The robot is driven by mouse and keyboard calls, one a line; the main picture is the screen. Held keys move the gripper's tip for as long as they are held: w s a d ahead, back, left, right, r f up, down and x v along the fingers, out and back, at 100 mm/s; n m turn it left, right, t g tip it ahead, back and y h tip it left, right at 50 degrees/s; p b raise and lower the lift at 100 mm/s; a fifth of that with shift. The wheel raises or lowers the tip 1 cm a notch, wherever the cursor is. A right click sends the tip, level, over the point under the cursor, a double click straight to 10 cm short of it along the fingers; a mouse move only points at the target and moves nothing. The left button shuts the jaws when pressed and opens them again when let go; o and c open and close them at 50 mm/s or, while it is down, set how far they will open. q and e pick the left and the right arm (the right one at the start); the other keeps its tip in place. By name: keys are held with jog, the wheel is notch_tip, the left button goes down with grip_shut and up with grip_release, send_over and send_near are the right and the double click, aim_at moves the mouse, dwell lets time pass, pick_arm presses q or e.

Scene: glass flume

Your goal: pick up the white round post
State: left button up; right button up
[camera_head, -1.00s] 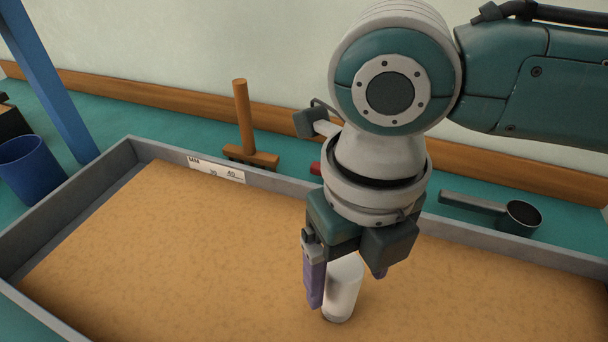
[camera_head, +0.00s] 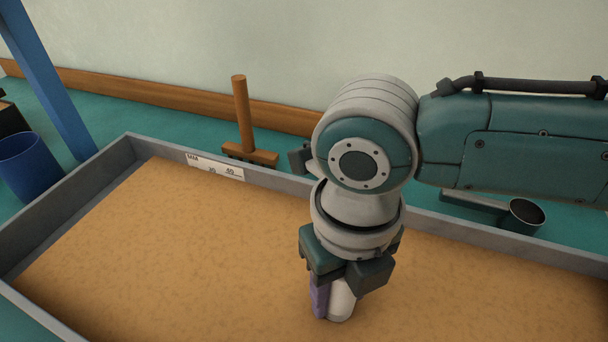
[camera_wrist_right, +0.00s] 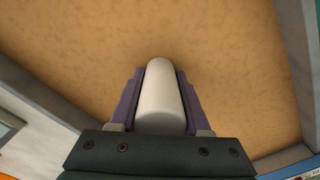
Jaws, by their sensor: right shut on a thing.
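The white round post (camera_head: 341,300) stands upright on the tan sand bed (camera_head: 180,250) in the head view. My right gripper (camera_head: 332,298) has come down over it from above. In the right wrist view the post (camera_wrist_right: 160,95) lies between the two purple fingers of my right gripper (camera_wrist_right: 160,100), which are shut on its sides. The far side of the post is hidden by the gripper in the head view. My left gripper is not in view.
The grey wall of the tray (camera_head: 60,208) runs around the sand. Behind it stand a wooden T-shaped tool (camera_head: 243,118) and a dark scoop (camera_head: 522,214). A blue cup (camera_head: 30,166) and a blue post (camera_head: 48,80) are at left. The left sand is clear.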

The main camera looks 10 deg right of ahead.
grip_shut()
dwell(0.3)
